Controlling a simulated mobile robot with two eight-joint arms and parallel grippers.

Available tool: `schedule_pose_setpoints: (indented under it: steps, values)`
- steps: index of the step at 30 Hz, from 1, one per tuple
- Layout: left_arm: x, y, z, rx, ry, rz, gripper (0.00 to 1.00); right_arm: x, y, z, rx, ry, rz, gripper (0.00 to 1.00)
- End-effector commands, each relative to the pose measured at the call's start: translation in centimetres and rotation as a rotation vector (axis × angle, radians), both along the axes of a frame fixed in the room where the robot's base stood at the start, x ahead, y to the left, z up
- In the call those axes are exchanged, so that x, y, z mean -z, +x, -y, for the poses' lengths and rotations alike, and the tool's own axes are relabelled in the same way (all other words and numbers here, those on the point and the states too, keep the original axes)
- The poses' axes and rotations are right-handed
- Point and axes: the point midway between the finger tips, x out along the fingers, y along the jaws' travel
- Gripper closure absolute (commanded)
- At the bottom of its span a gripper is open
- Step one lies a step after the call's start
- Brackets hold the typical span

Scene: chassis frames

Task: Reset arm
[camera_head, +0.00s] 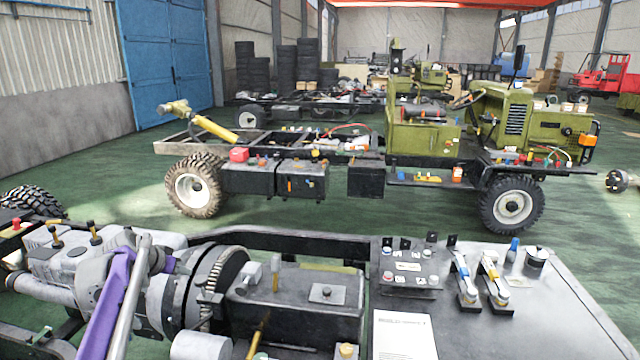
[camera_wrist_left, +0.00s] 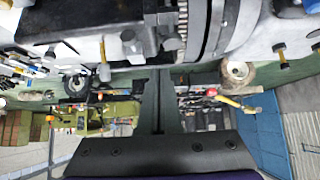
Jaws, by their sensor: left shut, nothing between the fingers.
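My left arm (camera_head: 112,290), purple and grey, reaches up from the bottom left in the head view, in front of the grey engine and gearbox. Its fingers are hard to make out there. In the left wrist view my left gripper (camera_wrist_left: 159,88) shows as dark fingers pressed together, with nothing between them. The picture in that view is upside down, with engine parts along its top. My right gripper is not in view.
The near chassis carries a grey engine (camera_head: 70,262), a black box (camera_head: 300,300) and a flat panel (camera_head: 520,320) with small parts and a printed sheet (camera_head: 404,335). A green truck chassis (camera_head: 425,125) stands behind. Green floor (camera_head: 420,222) lies open between them.

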Motion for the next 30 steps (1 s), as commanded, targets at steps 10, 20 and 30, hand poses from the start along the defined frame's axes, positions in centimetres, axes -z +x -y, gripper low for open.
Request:
schedule_pose_setpoints:
  steps: [10,20,30]
  values:
    - [2.5,-13.9,14.7,0.0,-0.022,-0.143,1.0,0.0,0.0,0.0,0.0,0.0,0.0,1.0]
    - [10.3,-30.0,22.1,-0.043,0.001,-0.239,1.0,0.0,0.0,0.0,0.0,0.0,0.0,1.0]
    - [15.4,-36.8,23.2,-0.075,0.022,-0.263,1.0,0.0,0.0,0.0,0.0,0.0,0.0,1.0]
